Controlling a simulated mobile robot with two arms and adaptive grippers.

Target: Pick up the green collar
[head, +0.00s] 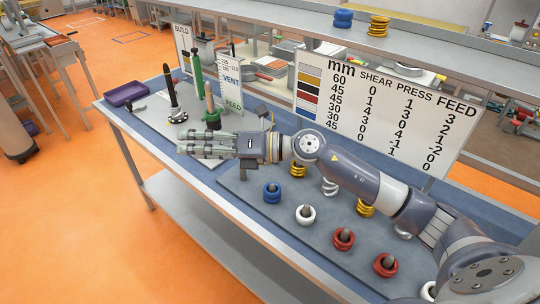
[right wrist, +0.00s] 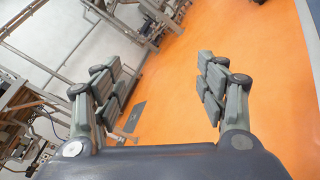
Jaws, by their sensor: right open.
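A small dark-green ring-like piece (head: 212,119), which I take for the green collar, shows around the foot of a copper-coloured upright at the left end of the table, just behind my right gripper. Its lower part is hard to make out. My right gripper (head: 187,146) reaches left across the table in front of the uprights, with its fingers pointing left. In the right wrist view, the fingers (right wrist: 157,75) are spread wide with nothing between them, and only orange floor and distant furniture show beyond. My left gripper is not in view.
A tall green post (head: 197,75) and a black rod (head: 169,85) stand close by, with a purple tray (head: 126,93) farther left. Blue (head: 272,192), white (head: 305,214) and red (head: 343,239) coils sit on the grey board. A sign (head: 380,115) stands behind.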

